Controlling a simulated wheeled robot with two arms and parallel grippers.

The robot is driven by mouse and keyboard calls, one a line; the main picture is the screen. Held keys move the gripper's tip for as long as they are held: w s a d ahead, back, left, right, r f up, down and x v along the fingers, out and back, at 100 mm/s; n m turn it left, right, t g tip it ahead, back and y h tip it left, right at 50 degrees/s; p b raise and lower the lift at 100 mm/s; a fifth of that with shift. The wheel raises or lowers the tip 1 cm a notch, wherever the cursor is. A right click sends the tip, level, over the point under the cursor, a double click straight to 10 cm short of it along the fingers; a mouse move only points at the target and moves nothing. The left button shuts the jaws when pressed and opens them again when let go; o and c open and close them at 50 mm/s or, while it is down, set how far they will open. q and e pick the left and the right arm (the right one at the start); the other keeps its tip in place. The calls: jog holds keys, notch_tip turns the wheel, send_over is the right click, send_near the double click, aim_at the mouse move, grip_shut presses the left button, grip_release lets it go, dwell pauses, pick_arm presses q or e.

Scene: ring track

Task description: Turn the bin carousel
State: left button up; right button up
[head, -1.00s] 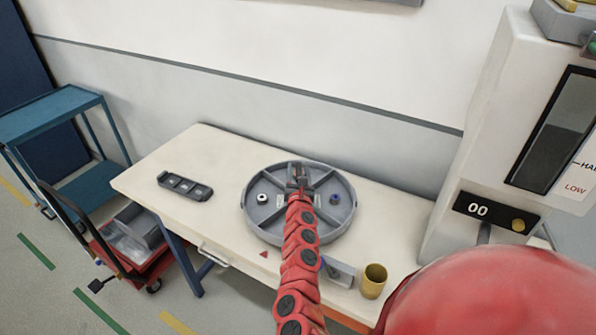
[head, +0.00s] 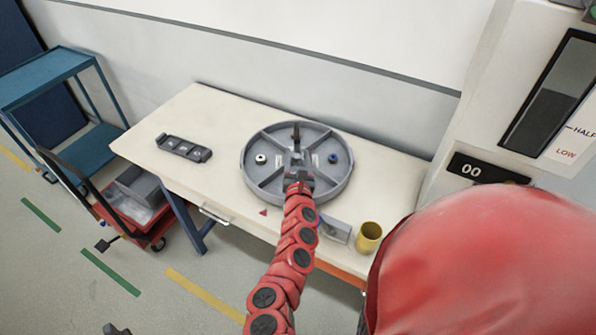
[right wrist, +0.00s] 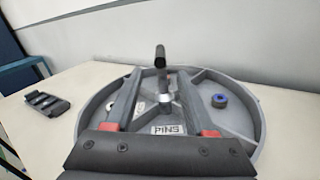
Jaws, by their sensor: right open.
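The bin carousel (head: 246,185) is a round grey tray on the table, split by spokes into compartments. A dark upright handle (head: 296,132) stands at its middle; it also shows in the right wrist view (right wrist: 160,58). A white ring-like part (head: 260,159) lies in the left compartment and a blue one (head: 333,158) in the right. A PINS label (right wrist: 167,130) faces me inside the tray. My right gripper (head: 298,164) is open over the near part of the tray, its fingers pointing toward the handle and apart on either side of it in the wrist view. My left gripper is out of view.
The table (head: 215,120) holds a dark slotted tray (head: 184,148) at left. A yellow cup (head: 369,236) and a grey block (head: 336,230) stand near the front edge. A red triangle (head: 263,212) marks the tabletop. A machine (head: 470,130) stands right; a cart (head: 130,205) left.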

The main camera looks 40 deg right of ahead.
jog(key=v, duration=0.6)
jog(key=shift+s, duration=0.2)
